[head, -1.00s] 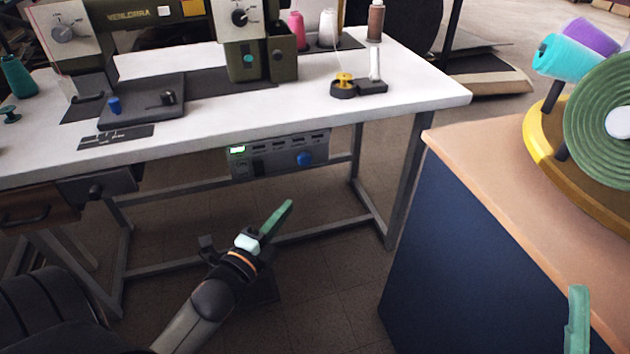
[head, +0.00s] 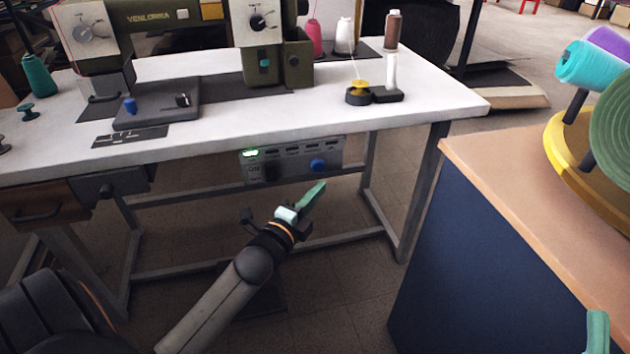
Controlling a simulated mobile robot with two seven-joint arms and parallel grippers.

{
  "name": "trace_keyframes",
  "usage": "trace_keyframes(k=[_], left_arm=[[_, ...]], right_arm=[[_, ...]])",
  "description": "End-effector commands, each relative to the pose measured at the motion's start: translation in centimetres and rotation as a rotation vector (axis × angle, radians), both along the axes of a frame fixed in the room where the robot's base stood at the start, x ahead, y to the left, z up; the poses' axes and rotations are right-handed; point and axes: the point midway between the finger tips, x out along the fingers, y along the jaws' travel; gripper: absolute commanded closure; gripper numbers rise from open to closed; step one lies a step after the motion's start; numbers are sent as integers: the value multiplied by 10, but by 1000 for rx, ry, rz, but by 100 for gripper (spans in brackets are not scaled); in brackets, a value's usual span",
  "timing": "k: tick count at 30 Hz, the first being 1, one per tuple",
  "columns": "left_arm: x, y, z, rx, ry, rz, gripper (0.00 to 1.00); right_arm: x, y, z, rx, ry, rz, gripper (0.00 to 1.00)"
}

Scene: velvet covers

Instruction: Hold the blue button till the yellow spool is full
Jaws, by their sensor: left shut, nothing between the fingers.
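The round blue button (head: 318,165) is at the right end of a grey control panel (head: 282,172) under the white table's front edge. My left gripper (head: 317,190) is shut and empty, its green fingers pointing up and right. Its tips appear just below the button in the head view; I see no clear contact. The small yellow spool (head: 360,84) sits on a black winder base on the tabletop, a thin thread running up from it. How full it is is too small to tell. Only part of my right gripper (head: 597,332) shows at the lower right.
A green light (head: 250,153) shows at the panel's left end. A sewing machine (head: 150,25) stands on the white table (head: 225,118); its base plate carries a blue knob (head: 130,105). A wood-topped blue cabinet (head: 480,165) is at right. Table legs (head: 423,190) stand between.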

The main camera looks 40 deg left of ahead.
Motion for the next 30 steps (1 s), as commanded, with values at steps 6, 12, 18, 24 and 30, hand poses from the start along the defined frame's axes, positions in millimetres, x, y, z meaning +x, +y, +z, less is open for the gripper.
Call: trace_keyframes(k=[6,12,18,24,30], left_arm=[[28,17,-2,4,0,1,100],[39,30,-1,1,1,0,100],[40,32,0,0,1,0,100],[41,32,0,0,1,0,100],[52,45,2,2,1,1,100]], right_arm=[[0,3,-14,8,12,18,20],[0,4,-19,9,22,29,20],[0,4,-20,5,23,30,20],[0,4,-19,4,21,30,20],[0,4,-8,-2,10,23,20]])
